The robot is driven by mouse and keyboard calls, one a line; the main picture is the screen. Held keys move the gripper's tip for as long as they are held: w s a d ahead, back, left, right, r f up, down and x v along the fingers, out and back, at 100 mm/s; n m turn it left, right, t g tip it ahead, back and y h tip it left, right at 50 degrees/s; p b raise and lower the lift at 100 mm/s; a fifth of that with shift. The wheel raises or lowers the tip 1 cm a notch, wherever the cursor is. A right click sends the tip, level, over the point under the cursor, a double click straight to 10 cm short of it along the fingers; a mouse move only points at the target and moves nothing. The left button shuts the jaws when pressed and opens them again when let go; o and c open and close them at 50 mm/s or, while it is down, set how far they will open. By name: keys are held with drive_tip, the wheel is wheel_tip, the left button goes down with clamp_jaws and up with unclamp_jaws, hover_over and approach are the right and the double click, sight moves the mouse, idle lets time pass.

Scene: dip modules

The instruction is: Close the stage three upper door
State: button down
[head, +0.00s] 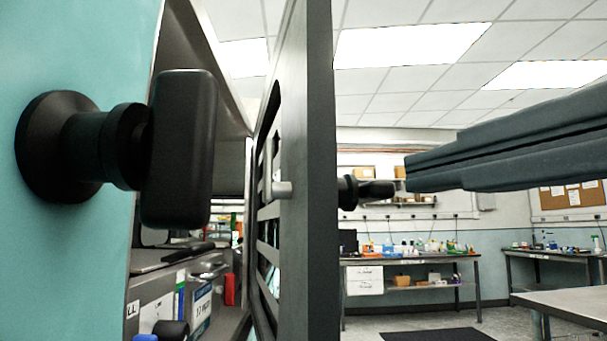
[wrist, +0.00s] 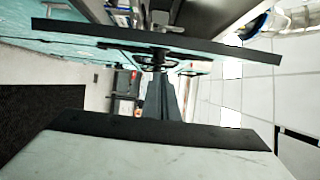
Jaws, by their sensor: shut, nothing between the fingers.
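The stage three upper door (head: 321,170) stands open in the head view, seen nearly edge-on as a tall dark grey panel. Its inner side has slats, and a black knob (head: 372,190) sticks out from its right face. In the wrist view the door (wrist: 95,40) is a dark bar across the top. My gripper (head: 408,173) comes in from the right in the head view, its dark fingers shut and empty. The fingertips are just right of the knob and slightly above it in the picture. In the wrist view the fingers (wrist: 163,78) point at the door; contact cannot be told.
A teal panel (head: 60,240) with a large black knob (head: 180,150) fills the left foreground. Between it and the door is an opening with shelves and binders (head: 198,305). Workbenches (head: 410,258) with small items stand far behind. A grey tabletop (head: 570,302) is at lower right.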

drive_tip(key=s+a, duration=0.1)
drive_tip(key=s, duration=0.7)
drive_tip(key=shift+s+a, duration=0.3)
drive_tip(key=shift+s, duration=0.05)
